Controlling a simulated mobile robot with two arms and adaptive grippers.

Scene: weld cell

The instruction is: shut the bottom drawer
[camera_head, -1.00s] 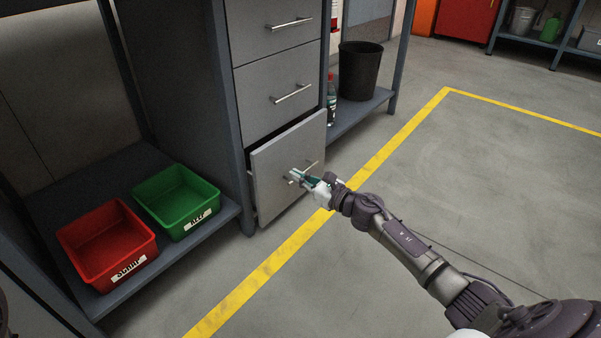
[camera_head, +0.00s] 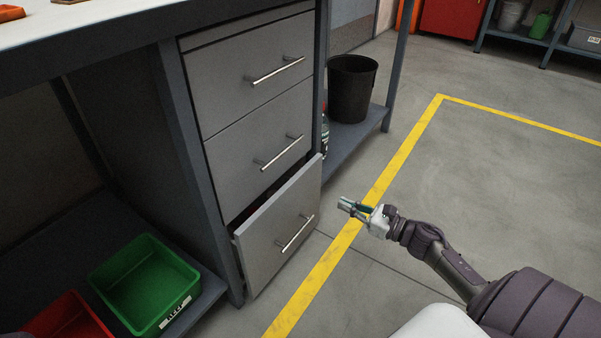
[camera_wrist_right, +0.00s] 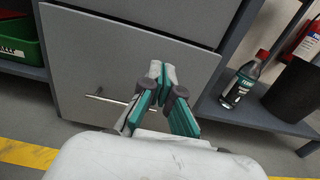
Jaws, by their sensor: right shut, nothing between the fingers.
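The bottom drawer (camera_head: 275,232) is grey with a silver bar handle (camera_head: 297,233). In the head view it stands partly out, with a dark gap along its top edge. My right gripper (camera_head: 343,204) is shut and empty, to the right of the drawer front and apart from it. In the right wrist view the shut fingers (camera_wrist_right: 158,72) point at the drawer front (camera_wrist_right: 90,62). The handle also shows there (camera_wrist_right: 106,99), left of the fingers and partly hidden by them. My left gripper is not in view.
A green bin (camera_head: 148,280) and a red bin (camera_head: 66,318) sit on the shelf at left. A black bucket (camera_head: 352,92) and a bottle (camera_wrist_right: 245,80) stand on the shelf right of the drawers. The floor right of the yellow line (camera_head: 392,165) is clear.

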